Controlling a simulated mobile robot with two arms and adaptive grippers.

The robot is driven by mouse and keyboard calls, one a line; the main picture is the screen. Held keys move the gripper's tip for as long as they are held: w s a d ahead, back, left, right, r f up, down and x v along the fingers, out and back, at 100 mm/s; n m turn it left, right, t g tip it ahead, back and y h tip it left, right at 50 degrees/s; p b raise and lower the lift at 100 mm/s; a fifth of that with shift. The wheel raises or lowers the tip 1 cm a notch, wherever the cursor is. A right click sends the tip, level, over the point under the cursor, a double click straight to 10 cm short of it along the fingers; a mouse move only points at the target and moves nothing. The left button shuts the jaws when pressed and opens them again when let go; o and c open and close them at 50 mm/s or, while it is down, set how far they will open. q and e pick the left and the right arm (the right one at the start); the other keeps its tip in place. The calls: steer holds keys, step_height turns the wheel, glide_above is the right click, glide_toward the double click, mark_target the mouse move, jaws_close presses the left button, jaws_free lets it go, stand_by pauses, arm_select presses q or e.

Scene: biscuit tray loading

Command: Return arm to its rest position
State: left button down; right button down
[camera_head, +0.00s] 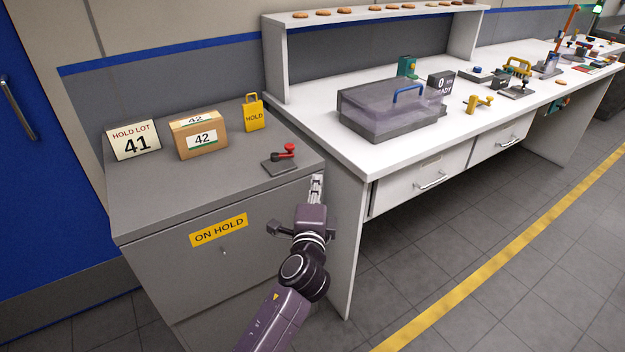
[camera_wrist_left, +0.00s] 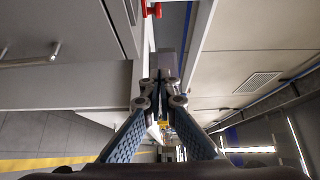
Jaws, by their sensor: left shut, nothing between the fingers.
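My left gripper (camera_head: 316,188) is in the head view, at the front right corner of the grey cabinet, close to the gap beside the white bench. It points away from me and is shut with nothing held. In the left wrist view its two fingers (camera_wrist_left: 166,88) meet at their tips. My left arm reaches up to it from the bottom of the head view. My right gripper is in neither view.
The white bench (camera_head: 365,155) bears a lidded clear container (camera_head: 385,112). Floor is free at right.

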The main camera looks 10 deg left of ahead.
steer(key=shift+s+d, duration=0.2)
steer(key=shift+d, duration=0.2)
